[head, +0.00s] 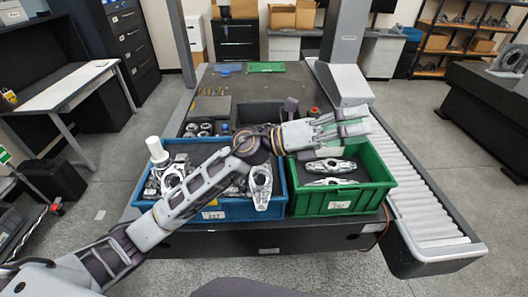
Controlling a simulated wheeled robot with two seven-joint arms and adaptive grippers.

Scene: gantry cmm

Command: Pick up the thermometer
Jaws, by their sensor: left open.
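My left arm reaches in from the left across the blue bin, and its gripper (362,121) is open above the back right part of the green bin (342,201). I see nothing between its fingers. I cannot clearly make out a thermometer. A small dark upright object (290,106) stands on the table behind my gripper's wrist, too small to identify. My arm and gripper hide part of the table behind the bins. My right gripper is not in view.
The blue bin (228,212) holds several metal parts, and a white cylinder (154,148) sticks up at its left. Metal castings (330,166) lie in the green bin. A roller conveyor (410,195) runs along the right. The dark table (240,88) is mostly clear farther back.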

